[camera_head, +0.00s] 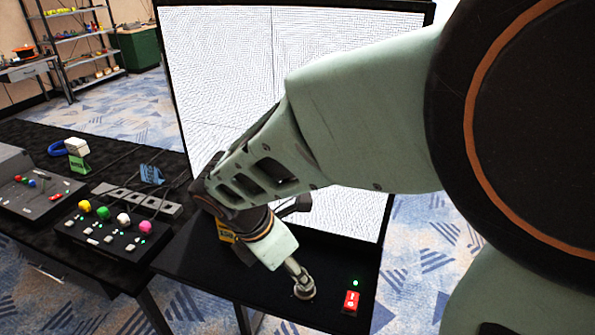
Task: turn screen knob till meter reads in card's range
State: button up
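The screen (245,75) stands upright behind my arm and shows a pale, fine-lined pattern; my arm hides much of its middle and right. A small round grey metal knob (304,291) is on the black base at the screen's foot. My gripper (290,266) points down at this knob, its tip at or just above it; I cannot tell whether they touch. The arm and wrist hide much of the gripper, so its opening is unclear. I cannot make out a meter or a card.
A red switch (351,301) with a green light (355,282) is right of the knob. Left is a black box (112,240) with green, yellow, white and pink knobs, near a power strip (137,199) and cables. Another control box (38,198) stands farther left.

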aim_at(299, 293)
jog(key=b+x, duration=0.6)
jog(key=x, duration=0.2)
jog(key=shift+f, duration=0.1)
jog(key=shift+c, duration=0.5)
jog(key=c, duration=1)
